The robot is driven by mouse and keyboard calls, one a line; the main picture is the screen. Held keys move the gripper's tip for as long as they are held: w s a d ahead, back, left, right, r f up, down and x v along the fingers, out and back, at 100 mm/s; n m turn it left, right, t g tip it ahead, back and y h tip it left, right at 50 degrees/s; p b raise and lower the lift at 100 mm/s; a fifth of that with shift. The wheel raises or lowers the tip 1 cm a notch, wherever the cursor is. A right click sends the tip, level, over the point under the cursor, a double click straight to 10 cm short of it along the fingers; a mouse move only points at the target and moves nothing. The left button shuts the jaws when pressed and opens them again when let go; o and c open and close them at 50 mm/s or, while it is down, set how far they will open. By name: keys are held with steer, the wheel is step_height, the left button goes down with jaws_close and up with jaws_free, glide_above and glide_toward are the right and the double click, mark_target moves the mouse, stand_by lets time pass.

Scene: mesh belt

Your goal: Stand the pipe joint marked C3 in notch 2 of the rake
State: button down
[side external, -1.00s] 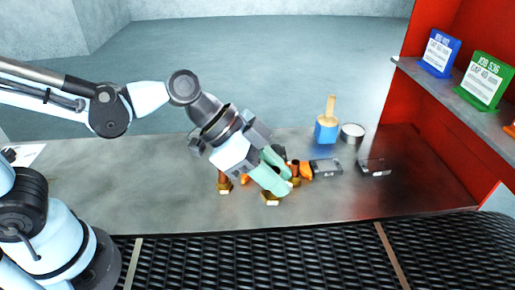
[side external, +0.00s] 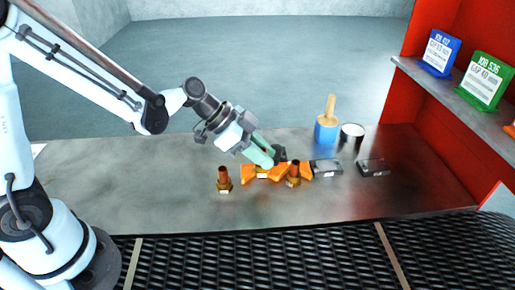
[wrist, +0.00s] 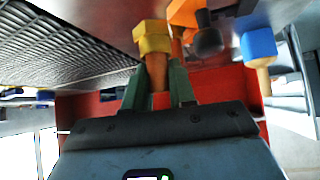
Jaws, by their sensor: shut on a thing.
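My gripper (side external: 268,158) is shut on a pipe joint, a copper pipe with a brass nut, seen in the wrist view (wrist: 155,42). Its pipe is between the green fingers (wrist: 160,95) and its nut points away from my palm. A small pale tag shows at its nut in the side view (side external: 262,176); I cannot read its mark. The orange rake (side external: 248,175) lies at the gripper, partly hidden behind the held joint. I cannot tell whether they touch. A second pipe joint (side external: 224,180) stands left of the rake, and a third (side external: 293,174) stands at its right part.
A blue block with a wooden handle (side external: 327,130) and a round tin (side external: 352,132) stand behind right. The mesh belt (side external: 300,255) runs along the front. The metal table is clear at left.

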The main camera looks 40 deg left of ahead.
steer(key=shift+w+a+f, duration=0.3)
steer(key=shift+f, duration=1.95)
steer(key=shift+f, duration=0.15)
steer(key=c, duration=0.9)
jaws_free()
